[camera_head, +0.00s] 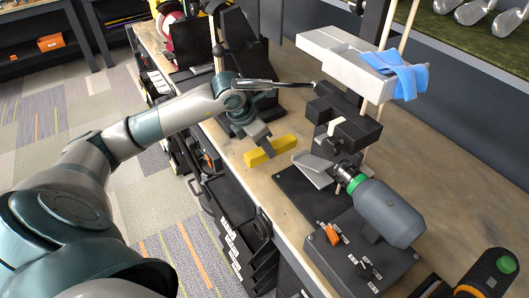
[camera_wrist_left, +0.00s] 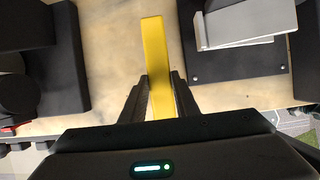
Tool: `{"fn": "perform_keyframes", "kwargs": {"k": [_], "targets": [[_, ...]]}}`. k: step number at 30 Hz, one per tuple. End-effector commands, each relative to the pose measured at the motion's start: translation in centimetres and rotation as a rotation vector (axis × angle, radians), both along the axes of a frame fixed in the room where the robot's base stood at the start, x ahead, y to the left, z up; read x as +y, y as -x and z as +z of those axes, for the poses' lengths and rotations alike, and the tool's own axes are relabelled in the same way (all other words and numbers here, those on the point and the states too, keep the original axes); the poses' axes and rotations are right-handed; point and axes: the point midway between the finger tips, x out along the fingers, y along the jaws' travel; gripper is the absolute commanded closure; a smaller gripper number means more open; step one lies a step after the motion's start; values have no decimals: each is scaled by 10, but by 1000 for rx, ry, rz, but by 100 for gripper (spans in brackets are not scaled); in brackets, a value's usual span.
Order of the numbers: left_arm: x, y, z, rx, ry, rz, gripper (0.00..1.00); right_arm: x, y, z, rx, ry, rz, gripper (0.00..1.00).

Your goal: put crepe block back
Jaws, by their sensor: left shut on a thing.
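The yellow crepe block (camera_head: 272,150) is a long bar at the wooden workbench, left of the grinder's black base plate. My left gripper (camera_head: 264,144) reaches down to it from above. In the left wrist view the crepe block (camera_wrist_left: 155,50) runs up from between the two black fingers of the left gripper (camera_wrist_left: 161,94), which are shut on it. I cannot tell whether the block rests on the bench or is just above it. My right gripper is not in view.
The grey motor grinder (camera_head: 390,212) stands right of the block, with a black clamp (camera_head: 345,118) behind it. A blue cloth (camera_head: 400,74) hangs on a pale tray (camera_head: 345,60). Black bins (camera_head: 240,225) line the bench's front edge. Bare wood (camera_head: 225,143) surrounds the block's left side.

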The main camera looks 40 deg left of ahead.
Motion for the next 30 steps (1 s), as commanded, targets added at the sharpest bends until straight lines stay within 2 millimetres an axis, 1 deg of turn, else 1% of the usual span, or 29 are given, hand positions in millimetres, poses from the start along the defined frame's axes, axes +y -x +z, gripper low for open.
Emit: {"fn": "perform_keyframes", "kwargs": {"k": [4, 7, 15, 24, 29, 30], "targets": [[0, 0, 0, -1, 0, 0, 100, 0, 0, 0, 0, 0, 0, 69], [0, 0, -5, 0, 1, 0, 100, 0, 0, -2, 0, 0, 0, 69], [0, 1, -34, 0, 1, 0, 100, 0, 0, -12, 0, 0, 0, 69], [0, 0, -35, -1, 0, 0, 100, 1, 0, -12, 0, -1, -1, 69], [0, 0, -39, -1, 0, 0, 100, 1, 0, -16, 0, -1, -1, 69], [0, 0, -38, -1, 0, 0, 68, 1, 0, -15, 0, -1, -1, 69]]}}
